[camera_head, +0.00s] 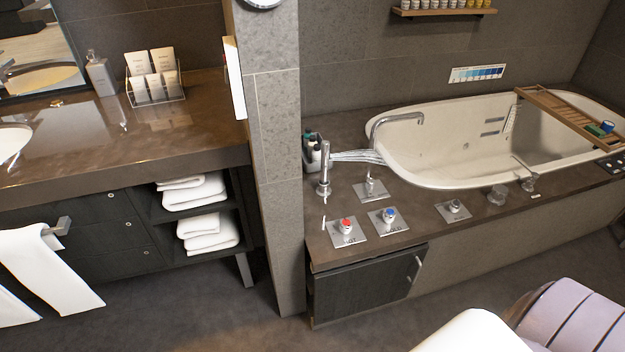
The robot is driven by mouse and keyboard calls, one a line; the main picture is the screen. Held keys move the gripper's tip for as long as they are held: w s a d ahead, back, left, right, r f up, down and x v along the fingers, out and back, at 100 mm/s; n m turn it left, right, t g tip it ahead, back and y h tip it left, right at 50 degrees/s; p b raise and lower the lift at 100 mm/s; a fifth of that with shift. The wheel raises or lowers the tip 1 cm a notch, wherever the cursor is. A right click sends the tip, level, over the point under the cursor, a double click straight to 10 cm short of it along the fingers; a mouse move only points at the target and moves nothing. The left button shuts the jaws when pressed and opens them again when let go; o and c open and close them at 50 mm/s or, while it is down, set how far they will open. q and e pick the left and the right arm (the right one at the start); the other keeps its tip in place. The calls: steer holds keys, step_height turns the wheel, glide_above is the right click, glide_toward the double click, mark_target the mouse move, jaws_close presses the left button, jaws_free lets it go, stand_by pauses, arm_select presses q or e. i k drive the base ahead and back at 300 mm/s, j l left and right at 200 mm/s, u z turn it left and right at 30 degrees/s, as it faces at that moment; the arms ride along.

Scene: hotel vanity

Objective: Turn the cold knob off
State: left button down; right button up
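The cold knob (389,214) has a blue cap and sits on a square metal plate on the brown tub deck. The plate's lettering is partly covered by the knob. The hot knob (347,225), with a red cap, is on a similar plate to its left. I cannot tell from the knob whether it is turned on or off. Neither of my grippers shows in the head view, and nothing touches the knobs.
Behind the knobs stand a hand shower (324,168), a curved spout (400,119) and the white bathtub (425,175). Another plated control (454,207) is to the right. A cabinet (365,285) is below. A tiled pillar (275,170) stands left. Dark floor lies in front.

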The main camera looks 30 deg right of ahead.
mark_target(389, 215)
steer(key=l+z, duration=0.1)
steer(key=z, duration=1.45)
